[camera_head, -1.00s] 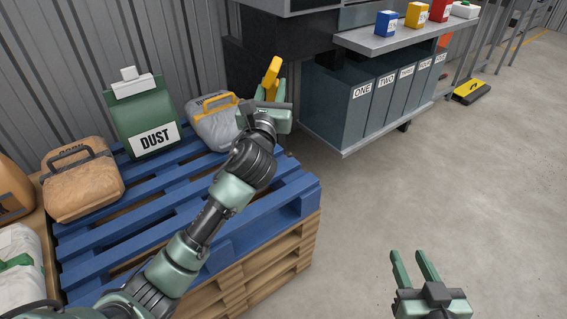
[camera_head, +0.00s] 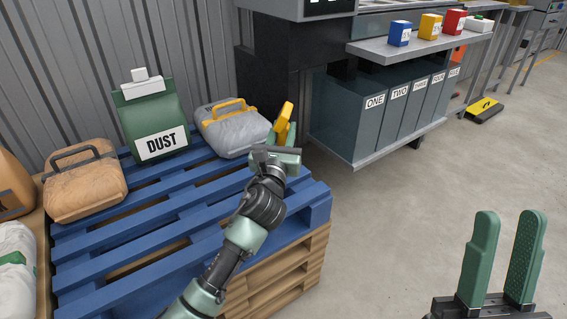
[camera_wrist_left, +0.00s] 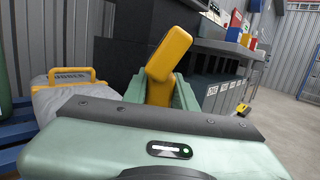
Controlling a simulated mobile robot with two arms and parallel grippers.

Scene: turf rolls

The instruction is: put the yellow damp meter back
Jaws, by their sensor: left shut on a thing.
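The yellow damp meter (camera_head: 284,120) is held in my left gripper (camera_head: 279,138), above the right end of the blue pallet. In the left wrist view the meter (camera_wrist_left: 168,56) stands up tilted between the green fingers, and the gripper (camera_wrist_left: 160,92) is shut on it. Its lower part is hidden by the fingers and the gripper body. My right gripper (camera_head: 503,258) is open and empty above the bare floor at the lower right.
The blue pallet (camera_head: 180,188) bears a tan bag (camera_head: 84,190), a green DUST bag (camera_head: 152,115) and a grey bag with a yellow handle (camera_head: 232,130). A grey shelf (camera_head: 420,45) with small coloured boxes (camera_head: 400,33) stands over numbered bins (camera_head: 372,115).

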